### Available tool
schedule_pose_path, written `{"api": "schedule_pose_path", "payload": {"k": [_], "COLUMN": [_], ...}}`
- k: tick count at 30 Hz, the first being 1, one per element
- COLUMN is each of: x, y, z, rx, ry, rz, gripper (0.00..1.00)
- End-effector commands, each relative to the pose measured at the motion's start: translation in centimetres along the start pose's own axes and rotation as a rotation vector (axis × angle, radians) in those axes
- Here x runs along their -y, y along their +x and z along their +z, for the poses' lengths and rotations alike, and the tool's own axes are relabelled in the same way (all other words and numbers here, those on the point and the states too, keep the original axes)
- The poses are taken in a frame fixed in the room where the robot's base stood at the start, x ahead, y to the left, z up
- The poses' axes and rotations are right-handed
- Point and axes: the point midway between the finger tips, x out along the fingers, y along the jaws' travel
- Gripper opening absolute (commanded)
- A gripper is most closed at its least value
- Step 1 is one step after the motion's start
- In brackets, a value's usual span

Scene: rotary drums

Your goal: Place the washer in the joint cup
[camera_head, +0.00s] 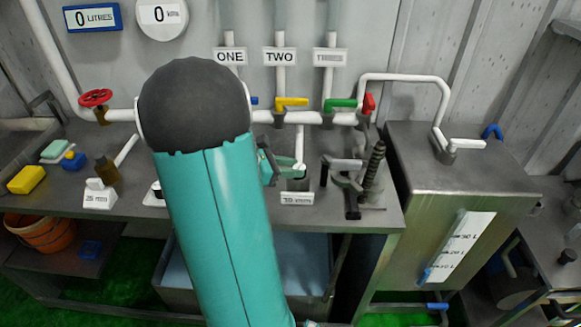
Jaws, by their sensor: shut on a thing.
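My teal arm with its dark rounded joint fills the middle of the view and hides part of the bench. My gripper (269,164) shows only in part, at the right edge of the arm beside the white down pipe. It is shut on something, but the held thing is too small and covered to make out. I cannot pick out the washer. A grey cup-like fitting (297,184) stands under the down pipe, just right of my gripper, behind a small white label. It may be the joint cup; I cannot tell whether the gripper touches it.
A metal clamp with a dark threaded post (374,170) stands right of the fitting. White pipes with yellow (291,102), green (340,103) and red (369,104) handles run behind. A large metal tank (450,190) blocks the right. A yellow block (26,180) lies at the left.

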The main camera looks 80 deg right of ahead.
Motion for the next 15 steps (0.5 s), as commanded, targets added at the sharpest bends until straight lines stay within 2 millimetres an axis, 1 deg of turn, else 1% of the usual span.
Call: {"api": "schedule_pose_path", "payload": {"k": [5, 6, 8, 9, 15], "x": [-0.01, -0.01, 0.00, 0.00, 0.00], "y": [0.06, 0.06, 0.06, 0.06, 0.06], "z": [-0.26, -0.23, -0.22, -0.22, -0.21], "rx": [0.000, 0.000, 0.000, 0.000, 0.000], "ry": [-0.001, -0.001, 0.000, 0.000, 0.000], "rz": [0.000, 0.000, 0.000, 0.000, 0.000], "gripper": [0.11, 0.39, 0.50, 0.54, 0.54]}}
